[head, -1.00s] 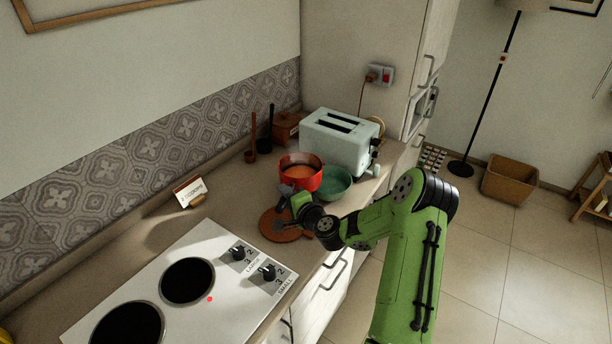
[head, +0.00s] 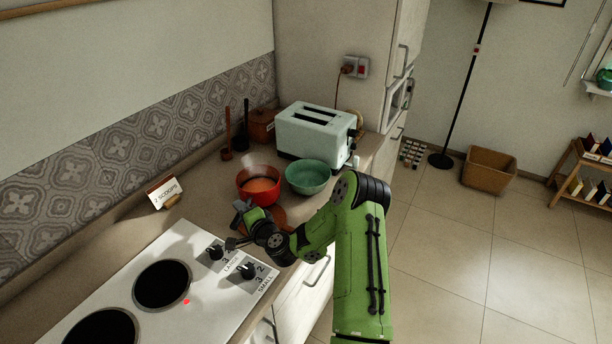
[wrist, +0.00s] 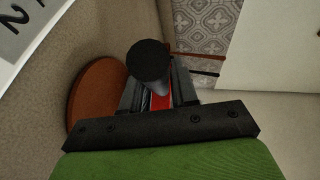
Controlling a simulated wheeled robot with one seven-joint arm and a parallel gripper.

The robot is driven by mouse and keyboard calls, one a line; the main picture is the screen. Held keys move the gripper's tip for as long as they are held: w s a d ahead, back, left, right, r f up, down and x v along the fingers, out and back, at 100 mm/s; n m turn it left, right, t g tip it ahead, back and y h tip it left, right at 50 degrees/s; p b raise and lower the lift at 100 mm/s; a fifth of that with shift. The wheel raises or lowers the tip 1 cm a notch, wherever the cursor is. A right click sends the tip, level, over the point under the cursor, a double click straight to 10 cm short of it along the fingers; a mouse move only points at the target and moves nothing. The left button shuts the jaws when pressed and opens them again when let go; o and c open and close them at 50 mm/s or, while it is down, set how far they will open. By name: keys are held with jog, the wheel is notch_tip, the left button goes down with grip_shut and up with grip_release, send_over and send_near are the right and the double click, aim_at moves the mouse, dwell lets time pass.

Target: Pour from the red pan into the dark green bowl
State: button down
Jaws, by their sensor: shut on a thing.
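The red pan (head: 244,188) holds orange-brown contents and looks about level, close to the left of the dark green bowl (head: 308,187). The bowl stands upright in front of the toaster, and its visible inside is plain green. My gripper (head: 246,212) is at the near side of the pan, shut on its handle. In the wrist view, a black round handle end (wrist: 148,60) and a red strip (wrist: 161,99) show between the fingers. The pan's body is hidden in that view. I cannot tell how far the pan is above the counter.
A pale toaster (head: 313,135) stands behind the bowl. A round reddish-brown board (wrist: 97,93) lies beside my gripper. The stove (head: 170,284) with two black plates is nearer left, with a small sign (head: 164,190) behind it.

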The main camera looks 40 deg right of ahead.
jog(key=shift+r, duration=0.25)
jog(key=s+d+r+m+t+p, duration=0.1)
jog(key=d+r+m+p, duration=0.1)
jog(key=r, duration=0.3)
jog(key=s+d+r+m+t+y+p, duration=0.1)
jog(key=d+r+m+p, duration=0.1)
jog(key=d+r+p, duration=0.2)
jog(key=shift+r+m+p, duration=0.3)
jog(key=shift+r+p, duration=0.4)
jog(key=shift+r, duration=0.4)
jog(key=shift+s+d+r+m, duration=0.3)
jog(key=shift+d+r, duration=0.05)
jog(key=shift+d, duration=0.05)
jog(key=shift+d+p, duration=0.1)
jog(key=shift+p, duration=0.2)
